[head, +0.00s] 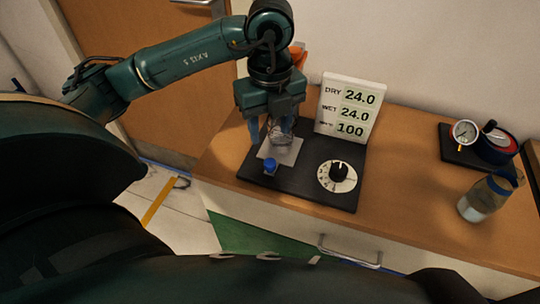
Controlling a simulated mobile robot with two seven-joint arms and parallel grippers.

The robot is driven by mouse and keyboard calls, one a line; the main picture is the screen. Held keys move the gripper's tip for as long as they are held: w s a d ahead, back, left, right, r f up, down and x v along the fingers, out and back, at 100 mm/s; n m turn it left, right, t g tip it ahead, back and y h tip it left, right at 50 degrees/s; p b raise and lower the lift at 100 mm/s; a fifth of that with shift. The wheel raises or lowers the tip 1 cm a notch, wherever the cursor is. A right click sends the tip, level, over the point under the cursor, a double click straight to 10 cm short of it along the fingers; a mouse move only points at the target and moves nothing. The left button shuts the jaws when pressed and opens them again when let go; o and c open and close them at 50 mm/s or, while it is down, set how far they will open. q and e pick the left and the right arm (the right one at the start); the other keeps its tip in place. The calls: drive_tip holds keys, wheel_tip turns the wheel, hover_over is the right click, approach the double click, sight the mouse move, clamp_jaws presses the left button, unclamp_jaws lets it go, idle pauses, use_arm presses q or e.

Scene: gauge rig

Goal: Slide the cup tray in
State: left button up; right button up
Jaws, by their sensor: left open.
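The cup tray (285,157) is a small pale square plate on the left part of a black base (310,190). A small blue knob (270,166) stands at its front edge. A small clear or greyish cup (281,137) is at the back of the tray, partly hidden by my gripper. My left gripper (270,134) points down over the back of the tray with its fingers spread, around or just above the cup. It is open; I cannot tell whether it touches the cup. My right gripper is not in view.
A white panel (349,108) reads DRY 24.0, WET 24.0 and 100. A black-knobbed dial (337,177) sits right of the tray. The counter between is clear.

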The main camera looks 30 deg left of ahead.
sight(270, 162)
use_arm(q)
wheel_tip(270, 162, down, 10)
drive_tip(key=shift+r, duration=0.25)
drive_tip(key=shift+c, duration=0.4)
clamp_jaws()
drive_tip(key=shift+w, duration=0.1)
